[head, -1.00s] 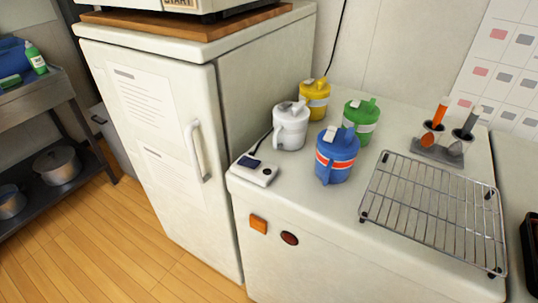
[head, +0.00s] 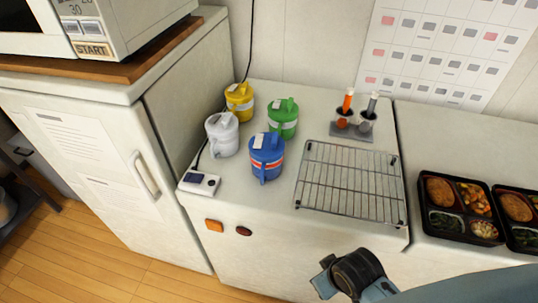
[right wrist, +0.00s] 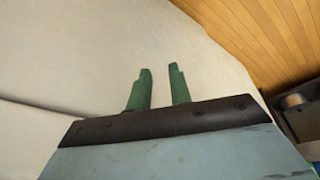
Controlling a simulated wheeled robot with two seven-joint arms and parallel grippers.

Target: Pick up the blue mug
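The blue mug (head: 267,158) has a lid, a red-and-white band and a handle facing the front. It stands upright on the white counter (head: 270,207) in the head view. A white mug (head: 222,134), a yellow mug (head: 239,102) and a green mug (head: 283,118) stand close behind and beside it. In the right wrist view, my right gripper (right wrist: 160,88) has two green fingers apart with nothing between them, over a pale surface. In the head view, my right arm enters at the bottom right, away from the blue mug. My left gripper is not in view.
A wire rack (head: 352,182) lies right of the blue mug. A small white device (head: 199,184) sits at the counter's left front. A utensil holder (head: 352,130) stands behind the rack. Food trays (head: 459,237) are at the right. A fridge (head: 100,180) stands left.

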